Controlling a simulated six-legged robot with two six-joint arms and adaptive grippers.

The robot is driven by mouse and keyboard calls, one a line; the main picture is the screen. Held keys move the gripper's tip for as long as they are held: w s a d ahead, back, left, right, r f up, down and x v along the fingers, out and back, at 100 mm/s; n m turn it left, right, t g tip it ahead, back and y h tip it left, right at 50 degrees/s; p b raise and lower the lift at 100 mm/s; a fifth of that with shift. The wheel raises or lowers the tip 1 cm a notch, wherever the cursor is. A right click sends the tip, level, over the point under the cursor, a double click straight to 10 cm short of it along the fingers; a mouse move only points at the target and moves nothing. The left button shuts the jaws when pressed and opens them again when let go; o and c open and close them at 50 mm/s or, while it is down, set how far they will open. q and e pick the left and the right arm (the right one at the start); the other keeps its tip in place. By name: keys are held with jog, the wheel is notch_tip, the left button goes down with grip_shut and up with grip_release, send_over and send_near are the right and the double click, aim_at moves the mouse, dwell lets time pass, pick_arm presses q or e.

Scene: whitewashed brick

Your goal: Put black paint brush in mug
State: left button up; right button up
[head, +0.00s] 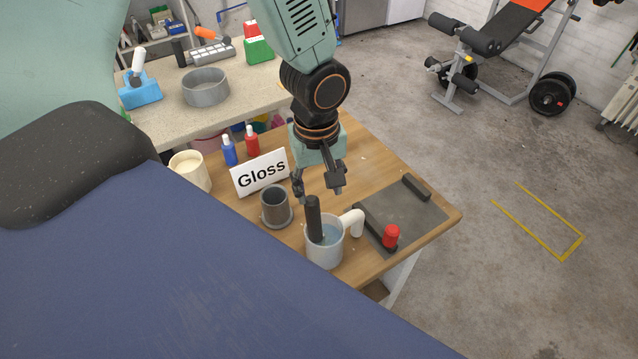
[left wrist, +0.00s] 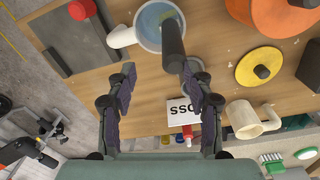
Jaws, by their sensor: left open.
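A light grey mug (head: 323,254) with a white handle stands near the front edge of the wooden table. The black paint brush (head: 313,218) stands nearly upright in it, its dark handle rising above the rim. Its lower end is hidden. The left wrist view shows the mug (left wrist: 152,30) and the brush (left wrist: 173,48) just beyond the fingertips. My left gripper (head: 318,190) is open and empty, pointing down just behind the brush, with no visible contact. In the left wrist view its fingers (left wrist: 158,78) are spread apart. My right gripper is not in view.
A grey cup (head: 276,210) stands left of the mug, by a "Gloss" sign (head: 261,173). A dark tray (head: 420,218) with a red-topped item (head: 391,236) lies right. Small blue (head: 229,151) and red (head: 252,141) bottles and a cream mug (head: 191,178) stand behind left.

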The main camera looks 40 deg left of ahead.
pick_arm(q)
jog(key=shift+d, duration=0.15)
notch_tip(320, 180, up, 12)
jog(key=shift+s, duration=0.25)
dwell(0.3)
